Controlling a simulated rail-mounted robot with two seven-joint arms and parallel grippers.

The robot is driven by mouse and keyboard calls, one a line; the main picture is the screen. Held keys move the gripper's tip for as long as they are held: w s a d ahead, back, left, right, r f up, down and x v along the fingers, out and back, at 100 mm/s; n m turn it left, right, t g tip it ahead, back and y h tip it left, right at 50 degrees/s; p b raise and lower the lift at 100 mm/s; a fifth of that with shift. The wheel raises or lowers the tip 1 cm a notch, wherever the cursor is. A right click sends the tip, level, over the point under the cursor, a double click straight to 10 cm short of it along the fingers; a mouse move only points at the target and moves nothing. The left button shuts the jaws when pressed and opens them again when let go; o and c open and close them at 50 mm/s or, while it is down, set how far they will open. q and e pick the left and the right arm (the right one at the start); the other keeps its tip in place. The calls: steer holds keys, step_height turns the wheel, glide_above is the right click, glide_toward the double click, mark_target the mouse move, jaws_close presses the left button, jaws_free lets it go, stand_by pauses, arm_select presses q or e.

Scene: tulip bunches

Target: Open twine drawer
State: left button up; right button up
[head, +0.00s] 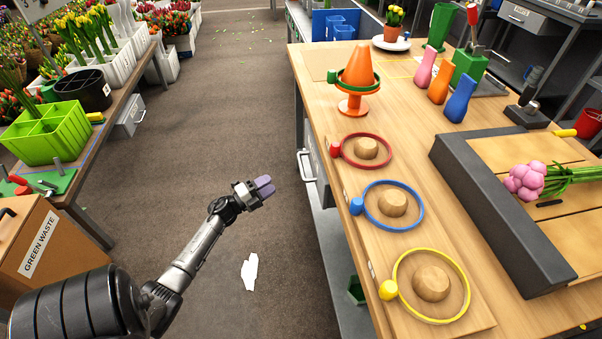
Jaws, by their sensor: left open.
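My left arm comes in from the lower left. Its gripper (264,187), with purple fingertips, is open and empty over the dark floor, left of the workbench. A drawer front (314,157) with a pale bar handle (304,166) sits under the workbench's left edge, right of and a little above the gripper in the picture. A visible gap separates the gripper from the handle. This drawer looks shut, and the tabletop hides part of it. I cannot read any twine label on it. My right gripper is not in view.
The wooden workbench (318,98) holds red, blue and yellow rings (408,285), an orange cone (359,68) and pink tulips (525,181). Another drawer (128,118) hangs under the left table. A green waste box (40,245) stands lower left. The aisle floor is mostly clear.

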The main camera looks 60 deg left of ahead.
mark_target(301, 164)
arm_select(q)
steer(key=shift+w+a+r+b, duration=0.1)
steer(key=shift+w+r+b, duration=0.5)
steer(key=shift+w, duration=1.65)
steer(key=shift+w+d+r+b, duration=0.15)
steer(key=shift+w+b, duration=0.85)
steer(key=shift+w, duration=1.2)
steer(key=shift+w+a+r+b, duration=0.15)
steer(key=shift+w+r+b, duration=0.45)
steer(key=shift+w, duration=1.65)
steer(key=shift+f, duration=0.25)
steer(key=shift+c, duration=0.4)
jaws_close()
